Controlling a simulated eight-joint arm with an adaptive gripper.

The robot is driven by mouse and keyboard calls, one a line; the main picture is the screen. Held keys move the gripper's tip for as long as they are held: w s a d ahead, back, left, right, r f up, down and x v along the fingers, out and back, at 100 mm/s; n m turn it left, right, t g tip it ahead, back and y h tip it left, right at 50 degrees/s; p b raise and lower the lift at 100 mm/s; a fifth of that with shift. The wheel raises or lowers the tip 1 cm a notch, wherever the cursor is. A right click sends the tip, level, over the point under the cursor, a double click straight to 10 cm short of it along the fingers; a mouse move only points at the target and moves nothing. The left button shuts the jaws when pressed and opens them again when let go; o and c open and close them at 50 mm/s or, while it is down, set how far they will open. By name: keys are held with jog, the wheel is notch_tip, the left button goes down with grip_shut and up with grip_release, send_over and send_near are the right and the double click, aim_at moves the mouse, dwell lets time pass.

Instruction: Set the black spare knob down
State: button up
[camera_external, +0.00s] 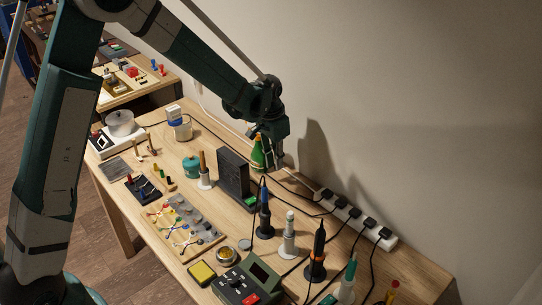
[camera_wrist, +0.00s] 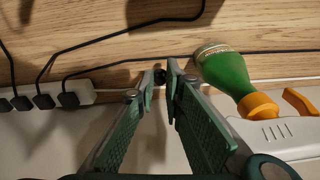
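My gripper (camera_wrist: 162,78) points down at the wall-side edge of the wooden table in the wrist view. The small black spare knob (camera_wrist: 158,74) sits between its two fingertips, and the fingers appear closed on it. In the external view my gripper (camera_external: 272,156) is above the back of the table, near the wall and next to a green bottle (camera_external: 258,158). I cannot make out the knob there. How high it is above the table is hard to tell.
A power strip (camera_external: 358,219) with black plugs and cables runs along the wall. A tall black box (camera_external: 233,172) and several upright tools stand nearby.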

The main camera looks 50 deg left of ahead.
aim_at(277, 182)
jog(key=shift+f, duration=1.35)
jog(key=shift+f+b, duration=0.4)
jog(key=shift+f, duration=1.45)
jog(key=shift+f, duration=0.2)
jog(key=o, duration=0.6)
jog(key=shift+o, duration=0.2)
jog(key=shift+r, duration=0.2)
notch_tip(277, 182, up, 12)
jog(key=s+p, duration=0.1)
jog(key=shift+s+p, duration=0.2)
jog(key=shift+p, duration=0.15)
